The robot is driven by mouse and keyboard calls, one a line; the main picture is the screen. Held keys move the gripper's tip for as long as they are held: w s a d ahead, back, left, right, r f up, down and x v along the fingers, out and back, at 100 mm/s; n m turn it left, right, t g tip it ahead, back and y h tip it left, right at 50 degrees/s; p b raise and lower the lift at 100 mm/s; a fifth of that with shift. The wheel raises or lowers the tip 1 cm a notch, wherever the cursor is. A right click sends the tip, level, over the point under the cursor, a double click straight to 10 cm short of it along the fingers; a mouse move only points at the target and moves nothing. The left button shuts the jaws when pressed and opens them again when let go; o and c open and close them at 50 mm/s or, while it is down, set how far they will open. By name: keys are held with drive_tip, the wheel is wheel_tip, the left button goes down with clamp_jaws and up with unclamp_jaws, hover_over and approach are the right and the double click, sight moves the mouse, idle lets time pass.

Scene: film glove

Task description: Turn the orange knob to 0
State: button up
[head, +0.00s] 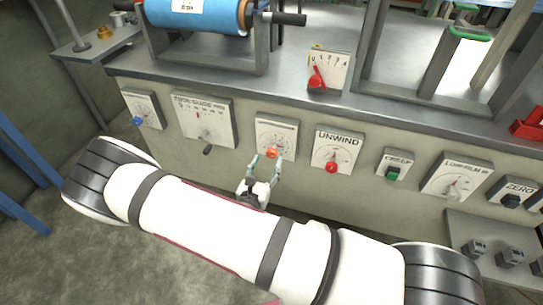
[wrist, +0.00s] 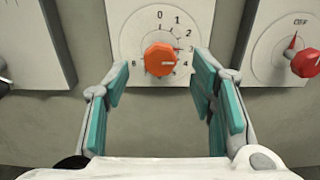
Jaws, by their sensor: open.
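The orange knob (wrist: 160,60) sits on a white dial plate (wrist: 137,33) with a numbered scale in the wrist view. Its small red mark points to the right, near the 3. In the head view the orange knob (head: 272,152) is on the front panel, left of the UNWIND plate. My gripper (head: 266,160) is open in front of and slightly below the knob. In the wrist view its teal-padded fingers (wrist: 158,75) stand to the left and right of the knob, apart from it. Nothing is held.
The UNWIND plate with a red knob (head: 331,167) is close on the right; its red knob (wrist: 306,62) also shows in the wrist view. The FILM GUIDE plate (head: 190,108) is on the left. A green switch (head: 393,173) and a blue knob (head: 138,121) are farther out. The bench edge (head: 230,98) overhangs above.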

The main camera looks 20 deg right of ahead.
sight(271, 156)
drive_tip(key=shift+b+x, duration=0.6)
drive_tip(key=shift+x, duration=2.1)
drive_tip(key=c, duration=1.2)
